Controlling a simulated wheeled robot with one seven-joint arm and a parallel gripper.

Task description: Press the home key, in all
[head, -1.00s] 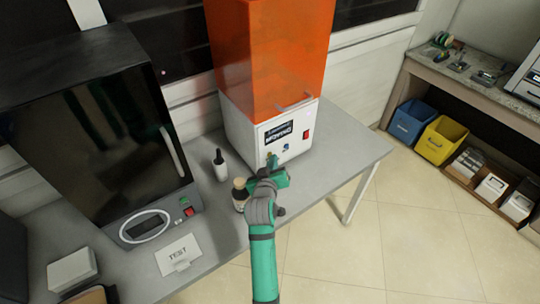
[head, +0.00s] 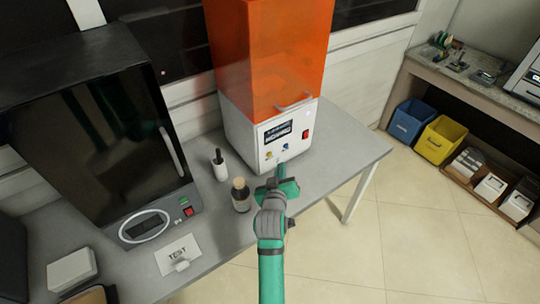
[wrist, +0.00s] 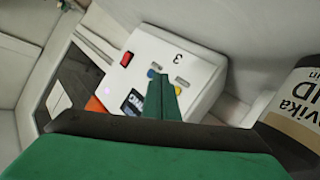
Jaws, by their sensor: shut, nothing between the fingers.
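The printer (head: 246,135) has a white base under an orange cover, with a lit display (head: 278,133) on its front. Below the display are a yellow key (head: 269,155) and a blue key (head: 285,146). In the wrist view the blue key (wrist: 151,73) shows just left of my fingertips and the yellow key (wrist: 177,90) just right. Their labels are too small to read, so I cannot tell which is home. My gripper (head: 281,168) is shut and empty in front of the panel, below the blue key; it also shows in the wrist view (wrist: 161,78). Contact cannot be told.
A red switch (head: 305,134) is on the printer's right front. A brown bottle (head: 241,199) stands just left of my gripper, with a white bottle (head: 220,168) behind it. A dark-doored machine (head: 105,135) and a TEST card (head: 178,255) are at left. The table's right end is clear.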

